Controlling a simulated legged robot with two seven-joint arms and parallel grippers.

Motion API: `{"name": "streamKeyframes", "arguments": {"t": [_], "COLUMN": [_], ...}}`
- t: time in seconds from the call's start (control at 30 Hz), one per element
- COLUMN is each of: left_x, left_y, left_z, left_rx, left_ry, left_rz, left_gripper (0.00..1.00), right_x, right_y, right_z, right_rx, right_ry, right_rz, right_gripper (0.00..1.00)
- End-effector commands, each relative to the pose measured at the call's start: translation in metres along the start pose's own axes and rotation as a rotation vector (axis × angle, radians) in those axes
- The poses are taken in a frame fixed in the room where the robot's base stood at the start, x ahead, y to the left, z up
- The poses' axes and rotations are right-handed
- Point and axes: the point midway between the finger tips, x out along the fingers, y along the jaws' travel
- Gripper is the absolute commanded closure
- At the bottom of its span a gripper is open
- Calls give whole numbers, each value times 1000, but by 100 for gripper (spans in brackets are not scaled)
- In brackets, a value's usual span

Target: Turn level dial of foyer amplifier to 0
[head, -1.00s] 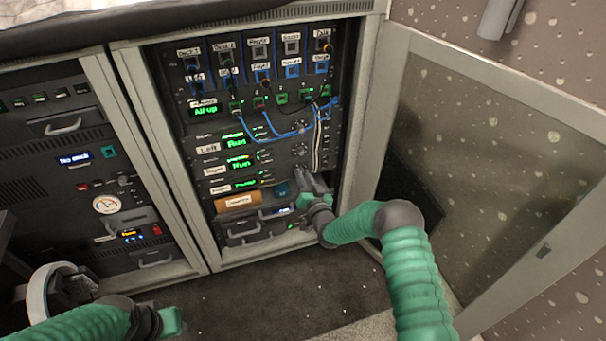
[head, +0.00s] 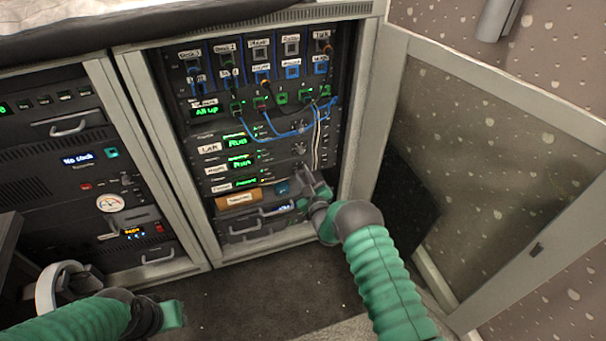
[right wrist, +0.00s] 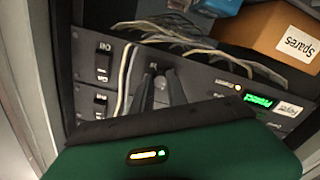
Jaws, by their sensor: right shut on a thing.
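The foyer amplifier (head: 236,184) is the lowest of three similar units in the open rack, with a lit green display. In the right wrist view its label (right wrist: 288,108) and display (right wrist: 258,101) appear upside down. My right gripper (head: 308,182) is at the right end of this unit. In the right wrist view its two dark fingers (right wrist: 158,84) are close together against the front panel, shut on the level dial. The fingers hide the dial, so its pointer and setting cannot be read. My left gripper (head: 172,314) is low at the left, away from the rack; its fingers are unclear.
An orange-brown spares box (right wrist: 280,38) sits just below the amplifier. White cables (right wrist: 125,75) run close beside my right fingers. Blue cables (head: 275,135) hang higher up. The open glass door (head: 480,170) stands to the right of my right arm.

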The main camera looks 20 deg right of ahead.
Motion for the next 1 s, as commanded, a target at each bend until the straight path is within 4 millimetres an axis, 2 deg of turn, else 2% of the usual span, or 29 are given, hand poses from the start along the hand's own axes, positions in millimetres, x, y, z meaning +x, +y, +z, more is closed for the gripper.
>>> {"name": "streamKeyframes", "arguments": {"t": [0.7, 1.0], "left_x": [1, 4], "left_y": [0, 0], "left_z": [0, 1], "left_rx": [0, 0], "left_ry": [0, 0], "left_rz": [0, 0], "left_gripper": [64, 64], "right_x": [-2, -2], "right_y": [-3, -3], "right_z": [4, 4], "right_rx": [-676, -909], "right_ry": [-7, -6], "right_rz": [-8, -10], "right_gripper": [100, 100]}}
